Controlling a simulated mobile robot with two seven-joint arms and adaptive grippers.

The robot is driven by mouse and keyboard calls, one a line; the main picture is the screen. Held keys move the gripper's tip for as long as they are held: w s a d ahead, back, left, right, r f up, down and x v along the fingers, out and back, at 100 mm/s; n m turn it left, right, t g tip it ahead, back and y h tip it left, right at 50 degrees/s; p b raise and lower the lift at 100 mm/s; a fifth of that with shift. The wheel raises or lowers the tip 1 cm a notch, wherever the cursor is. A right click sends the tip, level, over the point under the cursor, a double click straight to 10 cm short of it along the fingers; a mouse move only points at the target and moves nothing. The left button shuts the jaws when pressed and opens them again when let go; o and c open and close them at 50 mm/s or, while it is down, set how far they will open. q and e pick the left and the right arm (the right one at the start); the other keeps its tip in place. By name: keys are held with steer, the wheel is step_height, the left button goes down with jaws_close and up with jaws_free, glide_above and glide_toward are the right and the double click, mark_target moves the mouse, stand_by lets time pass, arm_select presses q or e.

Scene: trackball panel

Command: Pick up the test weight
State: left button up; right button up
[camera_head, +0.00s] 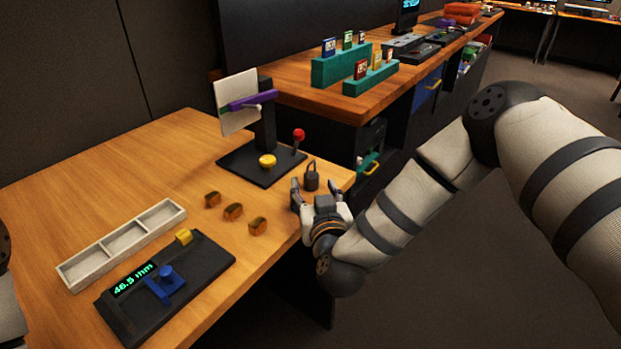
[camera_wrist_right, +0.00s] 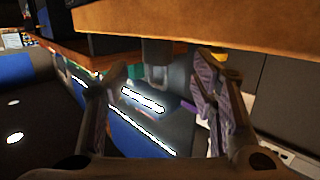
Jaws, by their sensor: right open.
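The test weight (camera_head: 311,180), a small dark weight with a loop handle, stands upright on the wooden table near its right corner. My right gripper (camera_head: 316,197) is open just in front of the weight at the table's edge. In the right wrist view, which looks upside down, the weight (camera_wrist_right: 157,50) shows between the two spread fingers of the right gripper (camera_wrist_right: 161,64), its loop pointing down in the picture. I cannot tell whether a finger touches it. My left gripper is out of view; only a bit of my left arm shows at the left edge.
A black stand (camera_head: 262,130) with a red knob (camera_head: 299,135) and yellow button is close behind the weight. Three small brown blocks (camera_head: 233,211), a white tray (camera_head: 122,243) and a black gauge (camera_head: 165,285) reading 46.5 mm lie to the left. The wooden table (camera_head: 90,180) is bare farther back.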

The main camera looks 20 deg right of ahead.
mark_target(311, 163)
steer(key=x, duration=0.5)
steer(key=shift+w+d+f+b, duration=0.25)
steer(key=shift+b, duration=0.15)
steer(key=shift+w, duration=0.15)
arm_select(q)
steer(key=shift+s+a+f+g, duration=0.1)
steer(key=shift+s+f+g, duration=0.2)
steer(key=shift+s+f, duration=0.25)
arm_select(e)
steer(key=shift+r, duration=0.15)
steer(key=shift+c, duration=0.2)
jaws_close()
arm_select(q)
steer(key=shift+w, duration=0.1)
arm_select(e)
steer(key=shift+r, duration=0.1)
step_height(311, 163, up, 4)
steer(key=shift+w+a+f+p, duration=0.1)
steer(key=shift+p, duration=0.3)
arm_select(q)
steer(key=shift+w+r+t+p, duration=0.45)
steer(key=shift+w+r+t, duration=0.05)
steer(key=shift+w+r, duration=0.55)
arm_select(e)
steer(key=s+d+r, duration=0.7)
steer(key=s+r, duration=0.2)
steer(key=s, duration=0.3)
